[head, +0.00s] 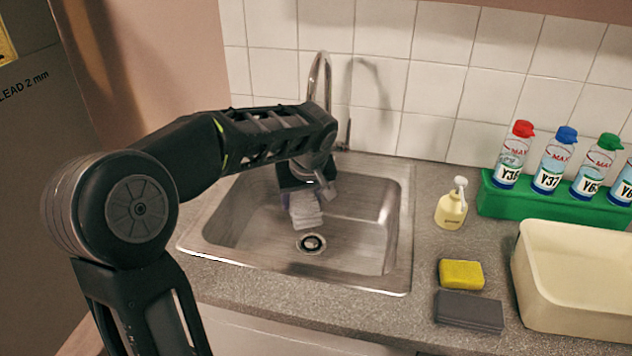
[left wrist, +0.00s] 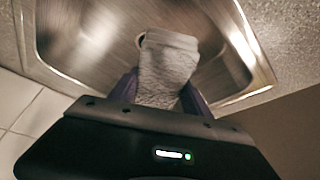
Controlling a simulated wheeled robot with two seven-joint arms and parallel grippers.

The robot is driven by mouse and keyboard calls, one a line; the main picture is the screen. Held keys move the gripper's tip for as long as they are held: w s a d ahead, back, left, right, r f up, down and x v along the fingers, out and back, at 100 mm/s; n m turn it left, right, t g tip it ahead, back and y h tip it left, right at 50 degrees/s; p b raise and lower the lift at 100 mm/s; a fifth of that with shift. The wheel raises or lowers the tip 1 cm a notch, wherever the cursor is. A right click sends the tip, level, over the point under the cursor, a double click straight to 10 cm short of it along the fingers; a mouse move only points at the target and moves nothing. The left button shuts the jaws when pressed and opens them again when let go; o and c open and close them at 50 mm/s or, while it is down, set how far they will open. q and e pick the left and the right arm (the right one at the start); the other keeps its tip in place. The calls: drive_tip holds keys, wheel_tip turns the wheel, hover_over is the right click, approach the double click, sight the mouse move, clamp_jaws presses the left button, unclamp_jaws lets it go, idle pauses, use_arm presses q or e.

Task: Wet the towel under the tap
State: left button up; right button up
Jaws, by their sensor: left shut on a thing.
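The towel (head: 305,211) is a small light grey cloth, hanging in the sink basin above the drain. My left gripper (head: 298,190) points down into the sink and is shut on the towel's upper end. In the left wrist view the towel (left wrist: 168,68) sticks out between the two fingers (left wrist: 160,95), with the basin beyond it. The tap (head: 321,75) is a tall curved chrome spout behind the sink; its lower part and outlet are hidden behind my left arm. I cannot tell whether water is running. My right gripper is not in view.
The steel sink (head: 385,255) is otherwise empty, with a dark drain (head: 311,243). To its right are a soap bottle (head: 452,205), a yellow sponge (head: 461,274), a dark grey pad (head: 468,311), a cream tub (head: 575,310) and a green rack (head: 510,203) of spray bottles.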

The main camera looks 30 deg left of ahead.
sight(292, 211)
use_arm(q)
drive_tip(key=shift+s+r, duration=0.1)
drive_tip(key=shift+s+d+r, duration=0.25)
drive_tip(key=shift+s+r, duration=0.7)
drive_tip(key=shift+s, duration=0.25)
drive_tip(key=shift+s+d+r, duration=0.2)
drive_tip(key=shift+s+r, duration=0.75)
drive_tip(key=shift+s, duration=0.25)
